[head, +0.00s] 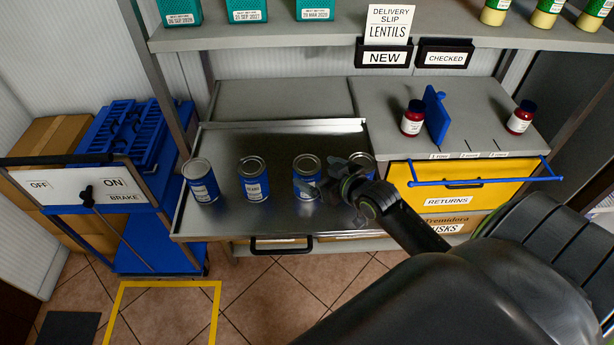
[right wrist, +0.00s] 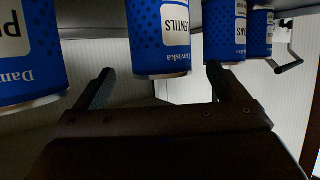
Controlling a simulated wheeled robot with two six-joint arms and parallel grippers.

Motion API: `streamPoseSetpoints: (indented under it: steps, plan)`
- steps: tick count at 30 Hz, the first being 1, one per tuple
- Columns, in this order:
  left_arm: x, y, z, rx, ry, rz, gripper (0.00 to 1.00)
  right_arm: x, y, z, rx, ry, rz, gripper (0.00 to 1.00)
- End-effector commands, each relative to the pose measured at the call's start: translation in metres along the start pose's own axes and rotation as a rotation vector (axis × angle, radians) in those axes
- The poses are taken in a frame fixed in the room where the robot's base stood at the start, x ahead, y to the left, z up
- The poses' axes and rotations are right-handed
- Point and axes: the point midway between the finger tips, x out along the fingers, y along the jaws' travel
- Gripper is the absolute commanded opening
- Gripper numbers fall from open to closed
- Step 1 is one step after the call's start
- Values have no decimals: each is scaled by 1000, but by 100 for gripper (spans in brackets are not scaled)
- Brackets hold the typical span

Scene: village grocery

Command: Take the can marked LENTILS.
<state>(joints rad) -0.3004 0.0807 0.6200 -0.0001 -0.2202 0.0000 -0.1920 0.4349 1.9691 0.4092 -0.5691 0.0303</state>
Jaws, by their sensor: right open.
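Several blue cans with white labels stand upright in a row on a metal tray (head: 225,225). The LENTILS can (right wrist: 158,35) is readable in the right wrist view; in the head view it appears to be the third can from the left (head: 305,180), its label partly covered. My right gripper (head: 328,181) is open beside it, at its right and near side. In the right wrist view the can appears between or just beyond the open fingertips (right wrist: 160,80); I cannot tell which. My left gripper is not in view.
A can (head: 253,180) stands to the left, and another (head: 362,158) stands close on the right, partly behind my gripper. Red jars (head: 412,118) and a blue divider (head: 436,115) stand on the right counter. A shelf (head: 270,36) hangs above; a DELIVERY SLIP card (head: 388,22) there reads LENTILS.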

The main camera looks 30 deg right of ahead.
Motion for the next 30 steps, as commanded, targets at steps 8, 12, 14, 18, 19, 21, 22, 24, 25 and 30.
streamPoseSetpoints:
  steps: [8, 12, 14, 18, 19, 21, 22, 24, 25, 30]
  plan:
    - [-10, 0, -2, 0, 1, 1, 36, 35, -2, -2, 3, 1, 0, 93]
    - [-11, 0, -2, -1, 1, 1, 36, 46, -2, -1, 3, 1, 0, 93]
    - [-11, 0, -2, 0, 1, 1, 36, 48, -2, -1, 2, 1, -1, 93]
    - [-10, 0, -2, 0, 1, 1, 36, 48, -2, -1, 1, 1, -1, 93]
    - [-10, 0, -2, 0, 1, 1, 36, 48, -2, -1, 1, 1, -1, 93]
    - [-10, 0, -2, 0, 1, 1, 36, 48, -2, -1, 1, 1, 0, 91]
    - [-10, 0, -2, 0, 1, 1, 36, 48, -2, -1, 1, 1, 0, 88]
    - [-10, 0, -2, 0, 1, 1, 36, 48, -2, -1, 1, 1, 0, 78]
    - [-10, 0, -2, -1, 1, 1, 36, 48, -2, -1, 1, 1, 0, 74]
    - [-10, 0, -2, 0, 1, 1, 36, 48, -2, -1, 1, 1, 0, 52]
